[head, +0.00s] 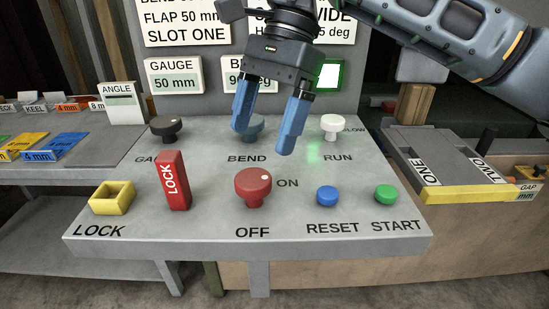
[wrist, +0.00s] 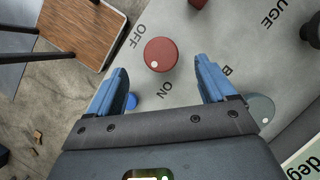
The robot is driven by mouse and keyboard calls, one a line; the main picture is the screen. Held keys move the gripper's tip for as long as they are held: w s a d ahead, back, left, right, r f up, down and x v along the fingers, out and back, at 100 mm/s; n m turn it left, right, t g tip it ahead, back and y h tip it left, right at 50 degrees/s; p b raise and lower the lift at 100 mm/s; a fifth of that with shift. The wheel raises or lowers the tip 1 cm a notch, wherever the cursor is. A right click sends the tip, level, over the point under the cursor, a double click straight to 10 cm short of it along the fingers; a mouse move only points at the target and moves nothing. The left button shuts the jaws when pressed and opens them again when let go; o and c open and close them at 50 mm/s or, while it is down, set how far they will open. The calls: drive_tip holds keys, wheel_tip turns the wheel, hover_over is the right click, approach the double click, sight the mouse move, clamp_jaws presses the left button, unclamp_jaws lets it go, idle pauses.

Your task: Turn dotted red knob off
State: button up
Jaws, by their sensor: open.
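The red knob (head: 253,187) with a white dot stands on the grey control panel, between the OFF label in front and the ON label to its right. Its dot is on the right side of its top, toward ON. In the wrist view the red knob (wrist: 160,54) lies ahead of the fingertips, with the dot toward ON. My gripper (head: 262,142) is open, its blue fingers pointing down above the panel behind the knob. It is empty and apart from the knob. In the wrist view the two blue fingers (wrist: 160,70) are spread wide.
A red LOCK block (head: 173,181) and yellow socket (head: 112,197) stand left of the knob. Blue RESET (head: 327,196) and green START (head: 387,194) buttons are to the right. Black (head: 167,128) and white (head: 333,126) knobs stand at the back; a grey-blue knob is partly hidden behind my finger.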

sight(254, 177)
drive_tip(key=shift+w+d+f+p+x, duration=0.1)
drive_tip(key=shift+p+x, duration=0.1)
drive_tip(key=shift+x, duration=1)
drive_tip(key=shift+w+d+f+p+x, duration=0.1)
drive_tip(key=shift+w+d+p+x, duration=0.1)
drive_tip(key=shift+x, duration=1.05)
drive_tip(key=shift+w+d+p+x, duration=0.1)
drive_tip(key=shift+p+x, duration=0.1)
drive_tip(key=shift+x, duration=1)
drive_tip(key=c, duration=1)
